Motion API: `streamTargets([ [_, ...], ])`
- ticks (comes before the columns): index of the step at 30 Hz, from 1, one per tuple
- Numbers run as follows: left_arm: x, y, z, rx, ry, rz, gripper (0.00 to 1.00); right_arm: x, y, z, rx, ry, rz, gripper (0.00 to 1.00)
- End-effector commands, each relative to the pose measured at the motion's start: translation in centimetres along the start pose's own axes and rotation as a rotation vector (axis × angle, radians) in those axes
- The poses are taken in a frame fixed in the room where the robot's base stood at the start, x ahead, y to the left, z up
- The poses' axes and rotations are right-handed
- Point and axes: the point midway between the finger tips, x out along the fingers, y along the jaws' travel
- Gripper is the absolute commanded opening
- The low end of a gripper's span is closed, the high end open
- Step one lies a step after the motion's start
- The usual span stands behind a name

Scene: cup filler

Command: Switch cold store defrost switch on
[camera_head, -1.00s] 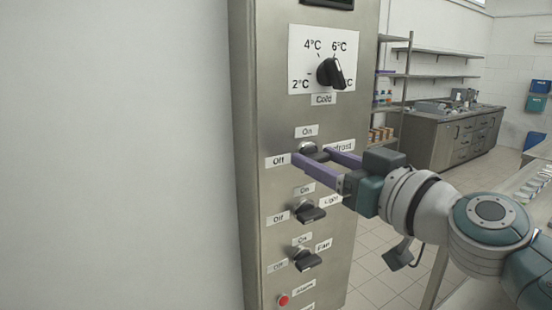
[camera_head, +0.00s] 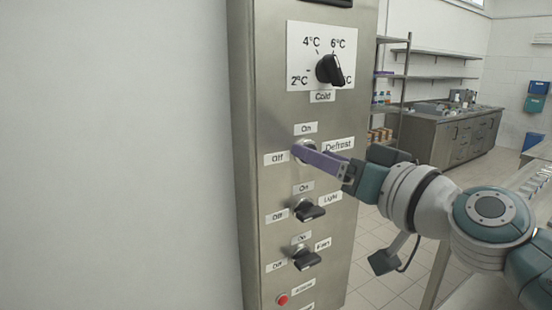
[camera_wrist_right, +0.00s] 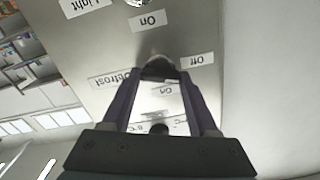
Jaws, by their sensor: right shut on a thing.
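The defrost switch (camera_head: 299,151) is a dark rotary knob on the steel panel (camera_head: 263,100), between an "Off" label (camera_head: 275,158) at its left, an "On" label (camera_head: 305,129) above and a "Defrost" label (camera_head: 338,145) at its right. My right gripper (camera_head: 305,153), with purple fingers, is shut on it. In head view the fingers overlap and hide most of the knob, so its setting is hard to read. In the right wrist view the defrost switch (camera_wrist_right: 158,68) sits between the fingertips of my right gripper (camera_wrist_right: 158,76), labels upside down. My left gripper is out of view.
Below are the light switch (camera_head: 308,209), the fan switch (camera_head: 305,258) and a red button (camera_head: 283,299). The cold temperature dial (camera_head: 329,70) is above. A plain white wall (camera_head: 115,150) is at the left; shelves (camera_head: 435,76) and a counter (camera_head: 465,135) stand behind at the right.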

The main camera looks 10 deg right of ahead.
Motion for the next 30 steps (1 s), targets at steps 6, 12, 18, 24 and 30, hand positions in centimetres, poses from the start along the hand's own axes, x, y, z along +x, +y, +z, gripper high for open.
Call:
streamTargets([
  [6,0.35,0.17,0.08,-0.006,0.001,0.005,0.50,0.00,0.07,0.01,0.204,0.001,-0.001,0.04],
  [12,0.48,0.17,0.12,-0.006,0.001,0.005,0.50,0.00,0.13,-0.02,0.394,0.002,0.000,0.04],
  [18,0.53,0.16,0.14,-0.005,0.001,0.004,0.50,0.01,0.15,0.00,0.585,0.001,-0.001,0.04],
  [24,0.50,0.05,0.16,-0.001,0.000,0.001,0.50,0.01,0.15,0.03,0.777,0.001,-0.001,0.04],
  [30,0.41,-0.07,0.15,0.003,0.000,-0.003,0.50,0.01,0.23,0.03,0.953,0.001,0.000,0.04],
])
